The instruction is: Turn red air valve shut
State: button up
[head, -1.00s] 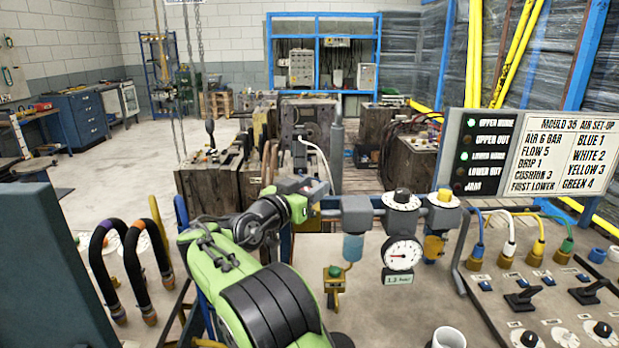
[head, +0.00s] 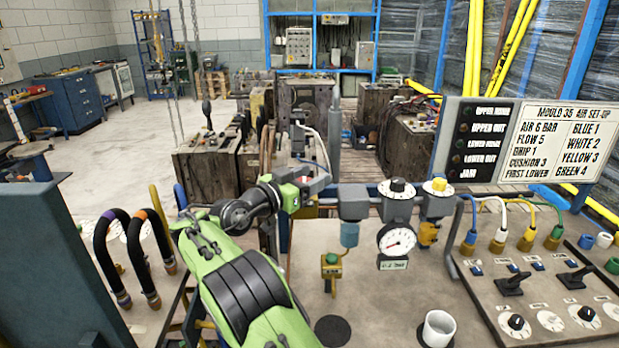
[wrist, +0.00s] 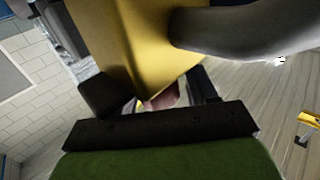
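In the wrist view, a small reddish piece (wrist: 166,97) shows between the dark fingertips of my gripper (wrist: 160,95). It may be part of the red valve; most of it is hidden, and I cannot tell whether the fingers touch it. A large yellow block (wrist: 130,40) with a dark hose-like part (wrist: 240,30) fills the space just beyond the fingers. In the head view, my gripper (head: 314,180) is at the back-left end of the air-line units, left of the grey regulator block (head: 353,202). No red valve can be made out there.
A pressure gauge (head: 396,240) hangs right of my arm, beside a small brass valve with a green button (head: 331,265). A white cup (head: 437,329) stands on the bench. A switch panel (head: 545,290) and set-up sign (head: 560,145) are at right; black hoses (head: 130,255) at left.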

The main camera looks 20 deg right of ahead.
jog(key=p+v, duration=0.1)
jog(key=v, duration=1.1)
jog(key=shift+s, duration=0.1)
jog(key=shift+f, duration=0.1)
